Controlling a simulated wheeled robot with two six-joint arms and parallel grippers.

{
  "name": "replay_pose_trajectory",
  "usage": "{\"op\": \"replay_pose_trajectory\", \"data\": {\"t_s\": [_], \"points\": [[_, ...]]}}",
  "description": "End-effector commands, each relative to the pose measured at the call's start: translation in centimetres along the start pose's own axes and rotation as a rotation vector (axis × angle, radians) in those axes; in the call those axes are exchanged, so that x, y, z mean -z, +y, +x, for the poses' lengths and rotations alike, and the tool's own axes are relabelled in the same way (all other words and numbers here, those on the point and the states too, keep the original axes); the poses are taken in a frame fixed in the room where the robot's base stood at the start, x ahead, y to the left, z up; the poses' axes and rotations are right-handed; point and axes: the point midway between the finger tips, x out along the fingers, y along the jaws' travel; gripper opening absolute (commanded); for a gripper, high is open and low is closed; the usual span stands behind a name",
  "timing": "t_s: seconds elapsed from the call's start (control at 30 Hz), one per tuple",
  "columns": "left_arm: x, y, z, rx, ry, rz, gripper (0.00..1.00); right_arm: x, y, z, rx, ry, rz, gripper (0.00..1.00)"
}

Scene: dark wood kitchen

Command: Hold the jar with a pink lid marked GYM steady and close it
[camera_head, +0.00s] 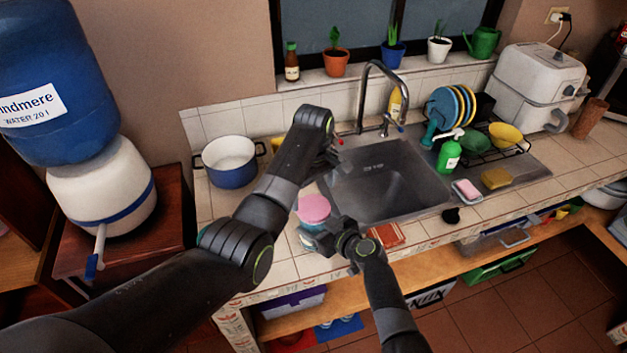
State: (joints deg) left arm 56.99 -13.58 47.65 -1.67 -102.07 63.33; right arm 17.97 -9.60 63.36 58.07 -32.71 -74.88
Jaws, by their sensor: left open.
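The jar's pink lid (314,207) shows on the tiled counter left of the sink, above a bluish jar body (308,238). The body is partly hidden, and I cannot read a GYM mark or tell whether the lid is fully closed. My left gripper (325,168) is open, pointing down above and behind the lid, apart from it; it appears empty. My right gripper (326,235) is low at the jar's right front side, by its body. Whether its fingers are closed on the jar is not clear.
A blue-and-white pot (230,168) stands behind left. The metal sink (385,185) with its tap lies to the right. A reddish flat item (388,236) lies right of my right gripper. The counter's front edge (300,285) is close. Tiles left of the jar are partly clear.

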Motion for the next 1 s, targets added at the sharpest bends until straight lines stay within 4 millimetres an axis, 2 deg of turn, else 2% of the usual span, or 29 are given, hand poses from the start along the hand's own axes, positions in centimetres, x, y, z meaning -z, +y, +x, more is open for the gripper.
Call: {"op": "replay_pose_trajectory", "data": {"t_s": [0.1, 0.3, 0.7, 1.0], "points": [[-0.1, -0.1, 2.0, 0.003, -0.002, 0.001, 0.97, -0.1, 0.0, 0.0, 0.001, -0.001, 0.001, 0.07], [0.0, 0.0, 4.2, 0.001, 0.000, 0.001, 0.97, -0.1, 0.0, 0.0, 0.001, -0.001, 0.001, 0.07], [0.0, 0.0, 4.9, -0.001, 0.000, 0.000, 0.97, -0.1, 0.0, 0.0, 0.001, -0.001, 0.001, 0.07], [0.0, 0.0, 4.8, -0.001, 0.000, 0.001, 0.57, -0.1, 0.0, 0.0, 0.001, -0.001, 0.001, 0.07]]}}
